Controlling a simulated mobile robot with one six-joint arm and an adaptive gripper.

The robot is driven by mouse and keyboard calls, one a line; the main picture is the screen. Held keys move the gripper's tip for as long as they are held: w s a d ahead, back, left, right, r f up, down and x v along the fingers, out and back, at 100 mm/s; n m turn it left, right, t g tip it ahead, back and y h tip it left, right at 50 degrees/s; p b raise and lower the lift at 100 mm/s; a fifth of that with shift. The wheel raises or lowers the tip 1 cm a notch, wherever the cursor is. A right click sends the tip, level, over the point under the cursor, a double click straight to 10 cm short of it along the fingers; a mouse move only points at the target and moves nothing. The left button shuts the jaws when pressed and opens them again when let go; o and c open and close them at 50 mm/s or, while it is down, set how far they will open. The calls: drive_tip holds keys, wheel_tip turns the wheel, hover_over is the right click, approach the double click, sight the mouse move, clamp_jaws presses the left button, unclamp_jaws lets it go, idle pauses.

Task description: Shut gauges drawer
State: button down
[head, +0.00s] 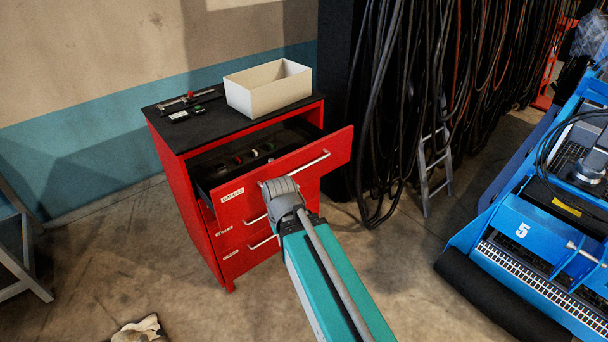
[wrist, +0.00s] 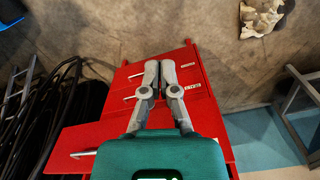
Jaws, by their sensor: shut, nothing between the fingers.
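The gauges drawer (head: 313,160) is the top drawer of a red cabinet (head: 187,212). It stands pulled out, with its label at the left of the front and a silver bar handle on the right. Several small items lie in its dark inside. In the wrist view its front (wrist: 72,136) is at the lower left. My gripper (wrist: 159,68) shows in the wrist view with its fingers together and empty, over the red cabinet fronts. In the head view the end of my arm covers the left middle of the drawer front, and the fingers are hidden. Contact cannot be told.
A white open box (head: 262,98) and a caliper-like tool (head: 187,100) lie on the black cabinet top. Two lower drawers look shut. Hanging black cables (head: 380,120) and a ladder (head: 433,170) stand to the right. A blue machine (head: 540,235) is further right.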

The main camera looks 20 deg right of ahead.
drive_tip(key=w+d+f+m+t+y+b, duration=0.3)
drive_tip(key=w+f+m+t+y+b, duration=0.15)
drive_tip(key=w+m+b, duration=0.3)
drive_tip(key=w+d+f+m+t+y+b, duration=0.3)
drive_tip(key=w+f+m+b, duration=0.2)
drive_tip(key=w+m+b, duration=0.3)
drive_tip(key=w+d+m+t+b, duration=0.2)
drive_tip(key=d+m+t+b, duration=0.1)
drive_tip(key=d+m+b, duration=0.1)
drive_tip(key=w+d+m+t+h+b, duration=0.1)
drive_tip(key=w+d+m+t+b, duration=0.1)
drive_tip(key=d+m+b, duration=0.3)
drive_tip(key=w+d+f+m+t+h+b, duration=0.1)
drive_tip(key=d+m+t+b, duration=0.3)
drive_tip(key=d+m, duration=0.4)
drive_tip(key=w+d+b, duration=0.1)
drive_tip(key=d, duration=0.2)
drive_tip(key=shift+w+t, duration=0.35)
drive_tip(key=shift+w+f, duration=0.1)
